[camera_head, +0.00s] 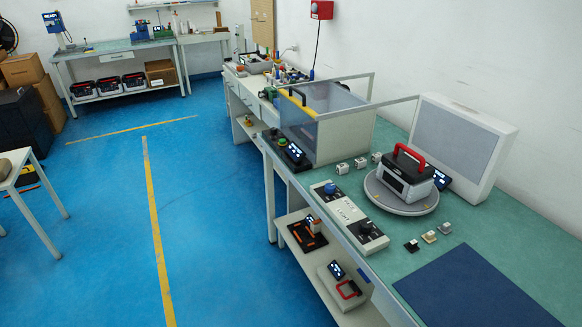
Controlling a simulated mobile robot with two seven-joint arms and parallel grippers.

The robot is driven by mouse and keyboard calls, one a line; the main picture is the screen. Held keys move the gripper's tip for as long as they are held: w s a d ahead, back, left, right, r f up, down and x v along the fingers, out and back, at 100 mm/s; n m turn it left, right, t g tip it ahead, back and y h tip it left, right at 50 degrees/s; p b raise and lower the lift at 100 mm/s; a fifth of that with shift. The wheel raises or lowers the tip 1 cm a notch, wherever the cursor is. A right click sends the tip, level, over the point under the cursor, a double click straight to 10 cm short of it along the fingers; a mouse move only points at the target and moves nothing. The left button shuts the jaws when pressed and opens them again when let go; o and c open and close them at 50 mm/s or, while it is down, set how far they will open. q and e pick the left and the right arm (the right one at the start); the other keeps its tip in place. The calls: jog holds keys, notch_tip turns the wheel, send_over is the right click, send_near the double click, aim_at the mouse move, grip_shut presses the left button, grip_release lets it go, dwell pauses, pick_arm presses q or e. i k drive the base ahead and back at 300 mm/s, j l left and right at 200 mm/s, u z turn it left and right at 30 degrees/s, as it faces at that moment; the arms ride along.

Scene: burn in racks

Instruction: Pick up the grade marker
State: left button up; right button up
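No object is clearly readable as the grade marker. The small block-like pieces on the green bench could include it: a black one (411,246), a tan one (429,237) and a pale grey one (445,228) stand in a row in front of a round grey turntable (381,196). Three small whitish blocks, including one (342,168) at the row's left end, stand to the left of the turntable. A black-and-white device with a red handle (406,174) sits on the turntable. Neither of my grippers shows in the head view.
A white control box (349,216) with a knob lies along the bench's front edge. A dark blue mat (477,291) covers the near right. A clear-walled enclosure (345,134) and an upright grey panel (455,145) stand behind. The blue floor (205,220) left of the bench is open.

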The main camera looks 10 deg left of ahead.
aim_at(343, 169)
jog(key=i+j+z, duration=0.2)
jog(key=j+z, duration=0.2)
jog(key=i+j+z, duration=0.2)
jog(key=z, duration=0.25)
jog(key=i+j+z, duration=0.1)
jog(key=j, duration=0.4)
jog(key=i+j+z, duration=0.15)
jog(key=j, duration=0.35)
jog(key=i+j, duration=0.1)
jog(key=j, duration=0.5)
jog(key=j+z, duration=0.1)
jog(key=j, duration=0.55)
jog(key=i+j, duration=0.1)
jog(key=j, duration=0.5)
